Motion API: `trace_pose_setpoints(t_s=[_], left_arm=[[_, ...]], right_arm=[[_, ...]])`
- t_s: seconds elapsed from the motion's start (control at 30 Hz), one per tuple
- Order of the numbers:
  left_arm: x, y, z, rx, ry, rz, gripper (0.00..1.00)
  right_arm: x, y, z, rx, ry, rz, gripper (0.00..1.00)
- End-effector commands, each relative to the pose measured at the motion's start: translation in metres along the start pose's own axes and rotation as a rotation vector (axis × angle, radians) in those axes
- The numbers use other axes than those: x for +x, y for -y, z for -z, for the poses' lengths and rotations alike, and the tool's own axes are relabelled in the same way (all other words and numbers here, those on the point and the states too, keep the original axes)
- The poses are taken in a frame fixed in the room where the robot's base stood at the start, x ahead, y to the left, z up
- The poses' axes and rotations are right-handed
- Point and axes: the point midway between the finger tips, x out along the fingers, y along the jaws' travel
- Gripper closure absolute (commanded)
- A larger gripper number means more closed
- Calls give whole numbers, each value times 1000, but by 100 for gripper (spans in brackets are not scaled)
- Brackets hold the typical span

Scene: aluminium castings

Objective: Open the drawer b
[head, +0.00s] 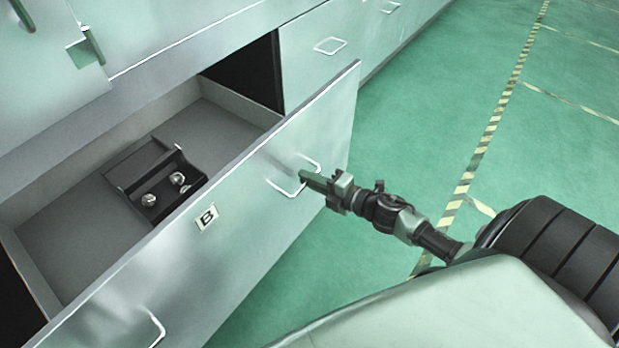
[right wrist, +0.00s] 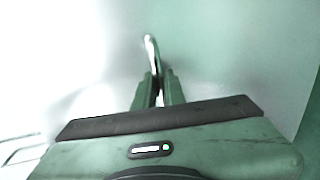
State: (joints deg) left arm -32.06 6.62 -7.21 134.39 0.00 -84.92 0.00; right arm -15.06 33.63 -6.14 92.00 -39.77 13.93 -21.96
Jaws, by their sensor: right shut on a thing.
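Drawer B (head: 240,225) is a light metal drawer pulled well out of the cabinet, with its inside in view. Its front carries a label (head: 207,218) with the letter B and a wire handle (head: 285,187) towards the right end. My right gripper (head: 312,178) is at that handle, with its fingers shut on it. In the right wrist view the fingers (right wrist: 160,88) close around the handle (right wrist: 152,55), which stands up between them. My left gripper is not in view.
Inside the drawer is a dark holder (head: 150,170) with a few shiny metal parts. A second handle (head: 148,328) is on the front at lower left. A neighbouring closed drawer front with a handle (head: 330,46) stands behind. Green floor (head: 430,120) with a striped line is clear at right.

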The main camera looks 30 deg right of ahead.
Motion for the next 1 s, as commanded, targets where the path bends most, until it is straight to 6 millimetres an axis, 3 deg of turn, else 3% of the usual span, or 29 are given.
trace_pose_setpoints(t_s=[0.27, 0.3, 0.37, 0.73, 0.83, 1.0], left_arm=[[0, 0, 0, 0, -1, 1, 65], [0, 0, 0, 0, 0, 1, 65], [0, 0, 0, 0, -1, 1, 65], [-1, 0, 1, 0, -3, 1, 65], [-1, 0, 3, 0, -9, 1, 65], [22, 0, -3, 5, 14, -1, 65]], right_arm=[[0, 1, -1, 0, 3, 2, 100], [0, 1, -1, 0, 3, 2, 84], [0, 1, -1, 0, 2, 1, 68], [-4, 0, 0, 1, 1, 1, 68], [-16, 0, 0, 3, 0, 2, 68], [-46, 1, 0, 3, 2, 4, 68]])
